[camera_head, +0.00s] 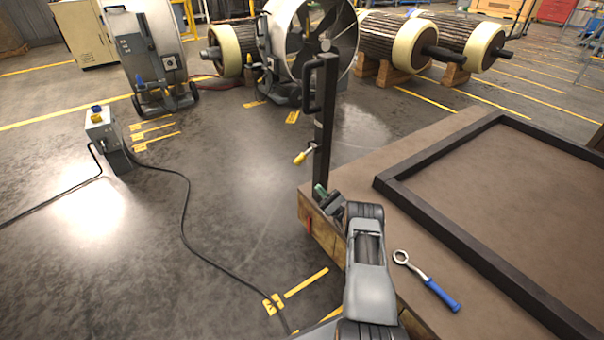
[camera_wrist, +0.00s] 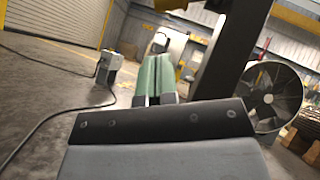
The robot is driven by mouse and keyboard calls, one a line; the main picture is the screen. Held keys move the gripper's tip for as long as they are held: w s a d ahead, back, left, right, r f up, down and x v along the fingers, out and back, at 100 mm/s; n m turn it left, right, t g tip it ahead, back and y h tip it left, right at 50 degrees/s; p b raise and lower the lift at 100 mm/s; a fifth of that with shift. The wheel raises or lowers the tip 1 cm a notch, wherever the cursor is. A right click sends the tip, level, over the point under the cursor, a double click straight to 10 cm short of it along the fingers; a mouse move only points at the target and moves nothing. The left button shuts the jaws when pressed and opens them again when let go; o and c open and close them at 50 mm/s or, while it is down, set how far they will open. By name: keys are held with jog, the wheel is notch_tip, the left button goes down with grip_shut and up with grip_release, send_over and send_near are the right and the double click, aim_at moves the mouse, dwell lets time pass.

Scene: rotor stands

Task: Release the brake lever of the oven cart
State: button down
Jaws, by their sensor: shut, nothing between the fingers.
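The oven cart (camera_head: 390,208) is a brown-topped platform at the lower right of the head view. A dark upright post (camera_head: 325,130) with a loop handle stands at its left corner. A lever with a yellow grip (camera_head: 303,157) juts left from the post, tilted down; I take it for the brake lever. My gripper (camera_head: 320,190) is below the lever, close to the post, apart from the lever. Its green fingers (camera_wrist: 153,75) are shut and empty in the wrist view, with the post (camera_wrist: 222,55) to their right. I cannot clearly make out the lever there.
A dark raised frame (camera_head: 440,225) and a blue-handled ring wrench (camera_head: 430,283) lie on the cart top. A grey box (camera_head: 103,132) with a trailing black cable (camera_head: 185,215) stands on the floor at left. A large fan (camera_head: 310,45) stands behind. Floor left of the post is open.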

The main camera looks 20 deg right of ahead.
aim_at(305, 155)
jog(key=b+x, duration=0.1)
jog(key=x, duration=0.9)
jog(key=shift+a, duration=0.1)
dwell(0.4)
jog(key=shift+a+r+b, duration=0.15)
jog(key=shift+r+b, duration=0.05)
jog(key=shift+b, duration=0.1)
jog(key=a+r, duration=0.3)
jog(key=r, duration=0.5)
jog(key=shift+s, duration=0.35)
dwell(0.5)
jog(key=shift+r, duration=0.15)
dwell(0.4)
